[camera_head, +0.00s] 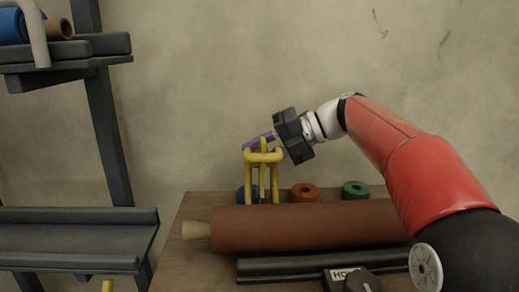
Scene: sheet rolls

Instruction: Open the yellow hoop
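The yellow hoop (264,157) stands on the wooden table behind the large brown roll (312,228). It has several upright legs, bars across the top, and a short post rising in the middle. My gripper (252,144) comes in from the upper right with its purple fingers at the top of the hoop, beside or around the short post. The post partly covers the fingers. I cannot tell whether the fingers touch the hoop or whether they are shut on it.
Blue (242,195), orange (305,192) and green (356,190) rings sit along the table's back. A dark rail (300,268) and a dark labelled block (350,280) lie in front of the roll. A dark rack (75,237) stands left. The wall behind is bare.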

